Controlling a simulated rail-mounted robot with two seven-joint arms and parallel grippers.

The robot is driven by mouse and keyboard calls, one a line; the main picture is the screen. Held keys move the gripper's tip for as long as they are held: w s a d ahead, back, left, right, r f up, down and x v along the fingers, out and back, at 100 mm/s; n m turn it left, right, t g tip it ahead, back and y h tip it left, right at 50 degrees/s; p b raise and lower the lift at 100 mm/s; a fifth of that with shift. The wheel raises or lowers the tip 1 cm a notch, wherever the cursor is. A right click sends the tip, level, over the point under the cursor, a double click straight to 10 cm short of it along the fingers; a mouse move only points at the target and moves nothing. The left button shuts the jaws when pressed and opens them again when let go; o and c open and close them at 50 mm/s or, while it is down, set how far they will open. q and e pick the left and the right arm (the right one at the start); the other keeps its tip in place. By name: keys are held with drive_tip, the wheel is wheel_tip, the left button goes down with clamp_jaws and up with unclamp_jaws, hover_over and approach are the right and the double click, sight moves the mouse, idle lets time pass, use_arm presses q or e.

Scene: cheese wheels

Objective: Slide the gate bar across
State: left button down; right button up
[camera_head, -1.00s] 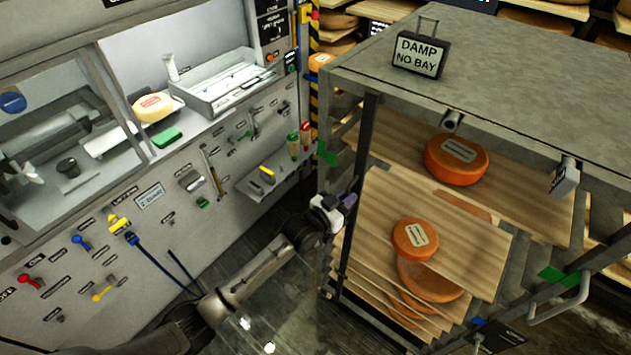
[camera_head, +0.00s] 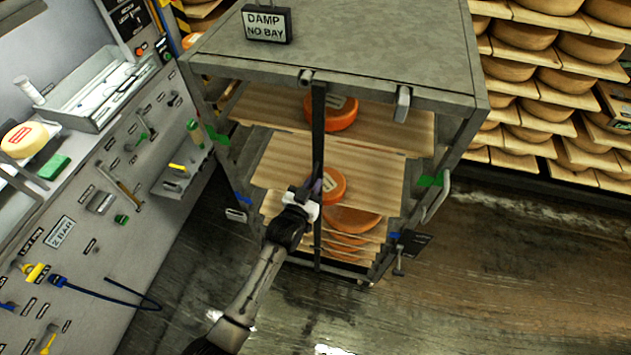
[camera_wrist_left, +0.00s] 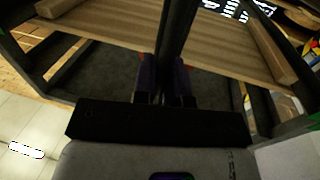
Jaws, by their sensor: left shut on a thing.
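The gate bar (camera_head: 318,135) is a dark upright bar across the front of the rack of cheese boards. It stands near the middle of the rack's open front and looks close to upright. My left gripper (camera_head: 313,188) is shut on the bar at about mid height. In the left wrist view the bar (camera_wrist_left: 177,30) runs up between the two fingers (camera_wrist_left: 165,80). The bar hides part of the orange cheese wheels (camera_head: 335,110) behind it. My right gripper is not in view.
The rack's grey top (camera_head: 370,45) carries a sign reading DAMP NO BAY (camera_head: 266,24). A latch block (camera_head: 402,104) hangs at the top right of the opening. A tool panel (camera_head: 110,200) stands at left. Shelves of cheese (camera_head: 560,80) stand behind at right. The floor (camera_head: 500,270) at right is clear.

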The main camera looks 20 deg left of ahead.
use_arm(q)
drive_tip(key=shift+d, duration=0.2)
drive_tip(key=c, duration=1.6)
unclamp_jaws()
drive_tip(key=o, duration=0.4)
drive_tip(key=shift+d, duration=0.15)
drive_tip(key=shift+s, duration=0.1)
drive_tip(key=s+a+b, duration=0.1)
drive_tip(key=s, duration=1.2)
drive_tip(key=shift+s, duration=0.25)
drive_tip(key=shift+f, duration=0.1)
